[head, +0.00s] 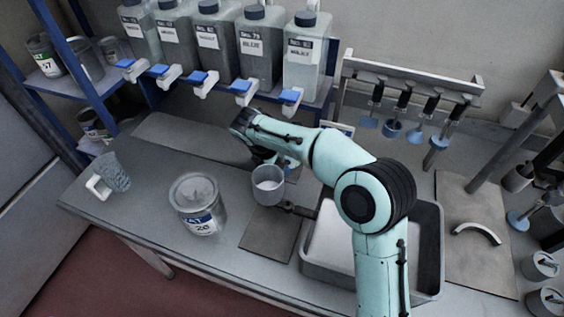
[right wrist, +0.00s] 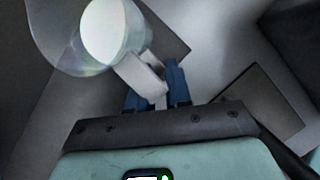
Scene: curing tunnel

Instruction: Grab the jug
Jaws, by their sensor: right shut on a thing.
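The jug (head: 268,190) is a small pale grey, see-through vessel with an open top, near the middle of the bench in the head view. In the right wrist view the jug (right wrist: 62,38) shows clear walls and a white handle. My right gripper (right wrist: 157,88) has its two blue fingers closed on that handle. In the head view my right gripper (head: 277,164) is just behind the jug, partly hidden by my arm. I cannot tell whether the jug's base touches the bench. My left gripper is not in view.
A labelled tin (head: 197,212) stands left of the jug. A grey mat (head: 268,238) lies in front, and a grey tray (head: 433,240) is at right. Several jerrycans with taps (head: 305,60) stand on the back shelf. A white-handled grey item (head: 112,172) is at far left.

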